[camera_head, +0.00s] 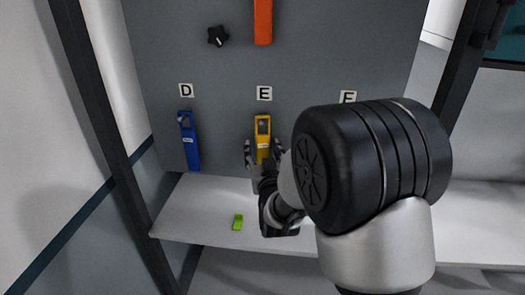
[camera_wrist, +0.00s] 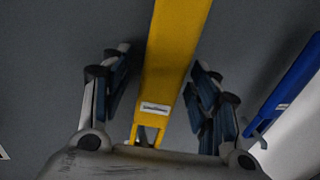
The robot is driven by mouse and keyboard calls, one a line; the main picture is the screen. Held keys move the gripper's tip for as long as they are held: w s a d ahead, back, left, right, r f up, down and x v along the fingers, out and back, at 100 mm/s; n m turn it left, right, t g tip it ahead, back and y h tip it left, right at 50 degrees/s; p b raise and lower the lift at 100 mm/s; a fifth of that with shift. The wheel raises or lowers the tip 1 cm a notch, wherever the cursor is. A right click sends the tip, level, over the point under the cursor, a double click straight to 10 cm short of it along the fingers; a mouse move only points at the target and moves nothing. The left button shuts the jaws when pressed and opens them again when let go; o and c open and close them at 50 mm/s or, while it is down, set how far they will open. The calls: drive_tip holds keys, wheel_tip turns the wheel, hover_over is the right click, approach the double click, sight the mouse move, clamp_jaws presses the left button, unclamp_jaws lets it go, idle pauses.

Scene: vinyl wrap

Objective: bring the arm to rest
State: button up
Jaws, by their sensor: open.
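My gripper (camera_head: 264,158) is in front of the grey panel, at the yellow tool (camera_head: 263,128) under the label E. In the wrist view my gripper (camera_wrist: 165,95) is open, with one finger on each side of the yellow tool (camera_wrist: 172,60) and a gap visible on both sides. The yellow tool hangs upright on the panel, its lower part hidden by my gripper in the head view. My arm covers the right middle of the head view.
A blue tool (camera_head: 189,142) hangs under label D; it also shows in the wrist view (camera_wrist: 290,85). An orange piece (camera_head: 263,20) and a black knob (camera_head: 218,36) are higher up. A small green object (camera_head: 238,222) lies on the white shelf (camera_head: 190,215). A dark post (camera_head: 95,120) stands left.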

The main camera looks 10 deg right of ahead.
drive_tip(key=s+d+f+g+b, duration=0.1)
drive_tip(key=s+g, duration=0.5)
drive_tip(key=s, duration=1.4)
drive_tip(key=s+d+f+g+b, duration=0.1)
drive_tip(key=s+g, duration=0.6)
drive_tip(key=s, duration=1.3)
drive_tip(key=shift+s+d+f, duration=0.35)
drive_tip(key=shift+d+f, duration=0.4)
drive_tip(key=shift+d, duration=0.15)
